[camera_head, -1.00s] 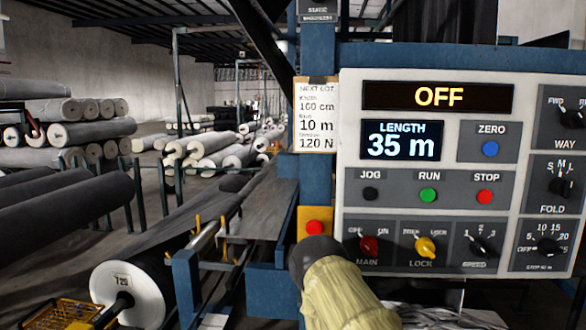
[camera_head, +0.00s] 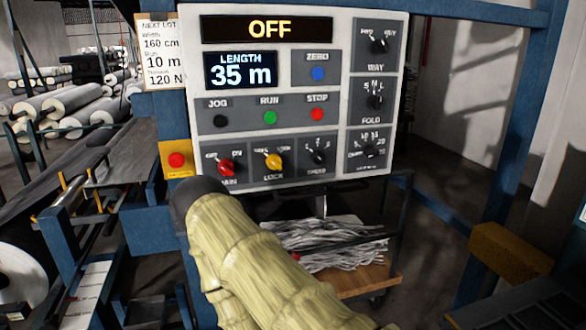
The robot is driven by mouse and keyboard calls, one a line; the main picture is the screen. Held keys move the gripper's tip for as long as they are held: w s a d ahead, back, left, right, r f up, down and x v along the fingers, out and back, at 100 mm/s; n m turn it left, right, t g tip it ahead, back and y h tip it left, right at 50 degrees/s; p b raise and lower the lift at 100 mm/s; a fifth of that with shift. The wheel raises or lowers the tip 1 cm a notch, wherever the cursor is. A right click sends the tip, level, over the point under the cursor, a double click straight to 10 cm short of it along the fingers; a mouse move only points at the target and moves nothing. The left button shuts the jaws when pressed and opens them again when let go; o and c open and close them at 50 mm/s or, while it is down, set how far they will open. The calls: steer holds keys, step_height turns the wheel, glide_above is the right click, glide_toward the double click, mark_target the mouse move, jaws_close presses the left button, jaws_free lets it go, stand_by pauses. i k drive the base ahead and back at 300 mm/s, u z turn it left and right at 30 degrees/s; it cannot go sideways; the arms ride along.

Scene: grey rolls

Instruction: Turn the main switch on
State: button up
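The main switch (camera_head: 226,167) is a red rotary knob at the lower left of the white control panel (camera_head: 190,75), with OFF and ON marked above it. Its pointer seems to lean toward OFF, though it is small. The panel's top display (camera_head: 268,29) reads OFF. My arm in its pale yellow sleeve rises from the bottom edge, and its dark rounded end (camera_head: 195,198) lies just below and left of the red knob in the picture. It partly covers the MAIN label. I cannot see fingertips or tell whether it touches the panel.
A yellow lock knob (camera_head: 273,161) and a black speed knob (camera_head: 319,156) sit right of the red knob. A red button on a yellow box (camera_head: 176,160) is to the left. Below the panel, a wooden cart (camera_head: 365,280) holds grey strips. Blue frame posts stand around.

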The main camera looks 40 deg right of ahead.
mark_target(226, 166)
steer(key=u, duration=0.4)
steer(key=i, duration=0.3)
steer(key=z, duration=2.8)
steer(key=k, duration=1)
steer(key=u, duration=0.95)
